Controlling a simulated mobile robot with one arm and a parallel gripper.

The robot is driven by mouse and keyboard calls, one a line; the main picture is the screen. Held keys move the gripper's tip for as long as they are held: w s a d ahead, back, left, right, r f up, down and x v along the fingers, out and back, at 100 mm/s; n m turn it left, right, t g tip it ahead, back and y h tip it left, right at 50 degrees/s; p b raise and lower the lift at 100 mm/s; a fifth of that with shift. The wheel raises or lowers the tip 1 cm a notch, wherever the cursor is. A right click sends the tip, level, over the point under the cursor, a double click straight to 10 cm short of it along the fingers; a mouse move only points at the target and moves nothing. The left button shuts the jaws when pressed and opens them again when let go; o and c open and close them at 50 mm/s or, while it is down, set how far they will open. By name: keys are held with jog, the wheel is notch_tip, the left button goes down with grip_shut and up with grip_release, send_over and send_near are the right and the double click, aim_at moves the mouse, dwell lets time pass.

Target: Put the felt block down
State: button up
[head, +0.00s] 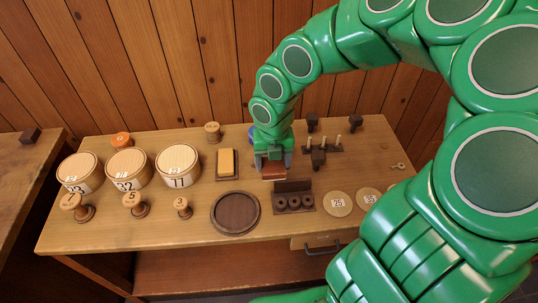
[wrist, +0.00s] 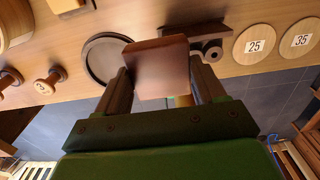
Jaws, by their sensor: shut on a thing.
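The felt block, a reddish-brown rectangular piece (head: 273,171), is between the fingers of my green gripper (head: 273,163). In the wrist view the felt block (wrist: 161,67) sits between the two dark fingers of my gripper (wrist: 163,82), which is shut on it. The block is over the back middle of the wooden table (head: 170,232), behind a dark holder with rings (head: 293,186). I cannot tell how far it is above the tabletop.
A dark round tray (head: 235,213) lies front left of the block. A yellow block on a dark base (head: 227,163) is to the left. Numbered drums (head: 177,165) and knobs stand further left. Discs (head: 338,204) lie at front right; a peg stand (head: 322,150) is behind them.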

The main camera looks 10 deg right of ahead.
jog(key=shift+s+d+r, duration=0.1)
jog(key=shift+s+r, duration=0.15)
jog(key=shift+s, duration=0.35)
jog(key=shift+s+d+r, duration=0.1)
jog(key=shift+s+r, duration=0.15)
jog(key=shift+s, duration=0.35)
